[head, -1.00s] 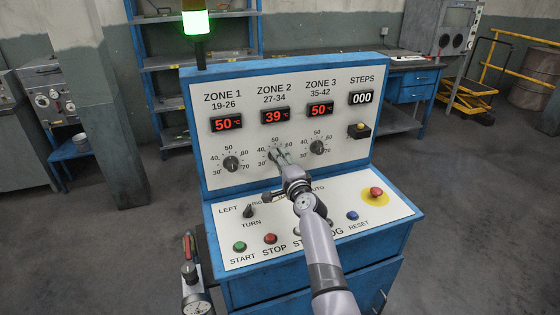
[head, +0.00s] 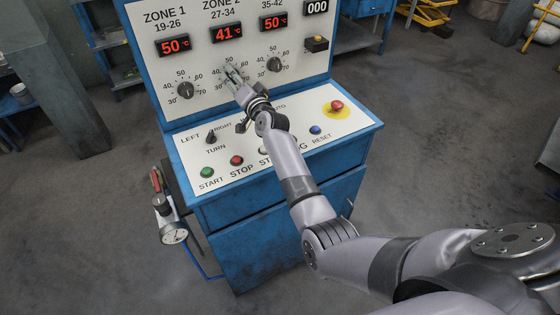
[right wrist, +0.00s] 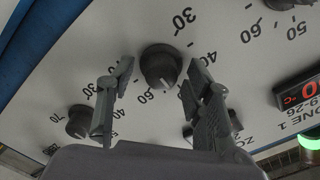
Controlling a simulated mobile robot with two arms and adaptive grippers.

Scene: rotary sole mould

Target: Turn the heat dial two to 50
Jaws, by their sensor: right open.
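Heat dial two is the dark round knob (right wrist: 160,67) in the middle of the right wrist view, where the panel appears upside down. In the head view my right gripper (head: 234,78) covers most of this dial. The gripper is open, with one finger on each side of the knob in the right wrist view (right wrist: 160,75). A gap shows between each fingertip and the knob. The zone 2 display (head: 227,33) reads 41 in red. The dial's exact pointer setting is hard to read. My left gripper is not in view.
The zone 1 dial (head: 186,91) and zone 3 dial (head: 274,64) flank dial two; their displays read 50. The lower console has a LEFT/RIGHT turn switch (head: 211,137), a green start button (head: 206,172) and a red emergency button (head: 337,105).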

